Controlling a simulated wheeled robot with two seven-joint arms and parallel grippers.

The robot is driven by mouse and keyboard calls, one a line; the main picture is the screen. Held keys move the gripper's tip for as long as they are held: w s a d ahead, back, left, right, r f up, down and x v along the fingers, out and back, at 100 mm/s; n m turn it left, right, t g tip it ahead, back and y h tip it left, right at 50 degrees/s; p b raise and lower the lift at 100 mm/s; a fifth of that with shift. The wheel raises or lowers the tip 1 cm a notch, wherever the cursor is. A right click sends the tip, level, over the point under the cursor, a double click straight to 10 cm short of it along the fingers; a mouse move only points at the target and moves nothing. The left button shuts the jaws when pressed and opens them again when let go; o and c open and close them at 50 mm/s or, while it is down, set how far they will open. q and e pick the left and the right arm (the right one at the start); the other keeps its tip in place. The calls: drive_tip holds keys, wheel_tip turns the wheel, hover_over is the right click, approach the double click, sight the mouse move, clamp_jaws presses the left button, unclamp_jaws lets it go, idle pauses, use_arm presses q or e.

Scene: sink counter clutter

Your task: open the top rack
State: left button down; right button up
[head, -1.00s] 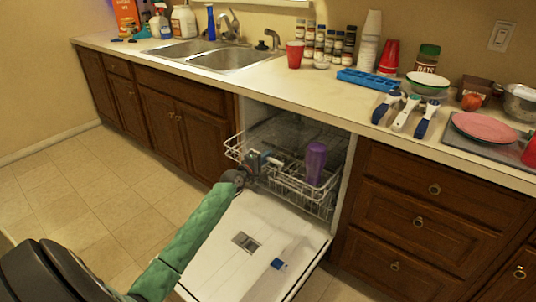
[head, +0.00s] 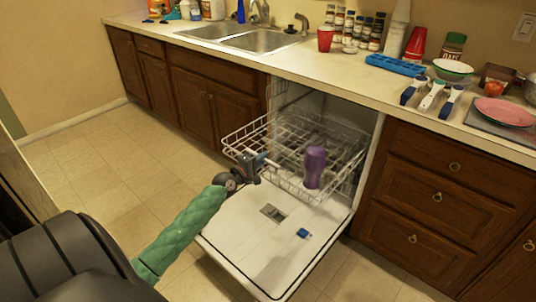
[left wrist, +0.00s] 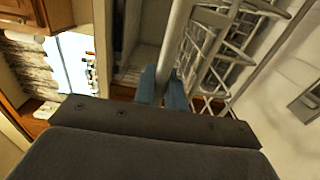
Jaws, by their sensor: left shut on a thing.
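The top rack (head: 275,137) is a white wire rack pulled well out of the dishwasher, above the lowered door (head: 255,240). A purple bottle (head: 314,168) stands in it at the front right. My left gripper (head: 262,160) is at the front left part of the rack. In the left wrist view its blue fingertips (left wrist: 163,88) are shut around a pale rack wire (left wrist: 176,45). More of the rack's wires show to the right there. My right gripper is in neither current view.
The counter (head: 300,60) above holds a sink, a red cup (head: 325,38), spice jars, a blue tray (head: 395,65) and brushes. Drawers (head: 440,195) stand right of the dishwasher. The floor at left is clear.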

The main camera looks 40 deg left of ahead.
use_arm(q)
drive_tip(key=shift+s+d+f, duration=0.1)
drive_tip(key=shift+s+f, duration=0.1)
drive_tip(key=shift+s, duration=0.3)
use_arm(e)
drive_tip(key=shift+w+r, duration=0.5)
drive_tip(key=shift+r, duration=0.15)
use_arm(q)
drive_tip(key=c, duration=1.7)
unclamp_jaws()
drive_tip(key=shift+s, duration=0.1)
drive_tip(key=s, duration=0.5)
drive_tip(key=s+a, duration=0.1)
drive_tip(key=s, duration=0.2)
drive_tip(key=shift+r+b, duration=0.1)
drive_tip(key=shift+b, duration=0.3)
use_arm(e)
drive_tip(key=shift+f, duration=0.9)
drive_tip(key=shift+s, duration=0.15)
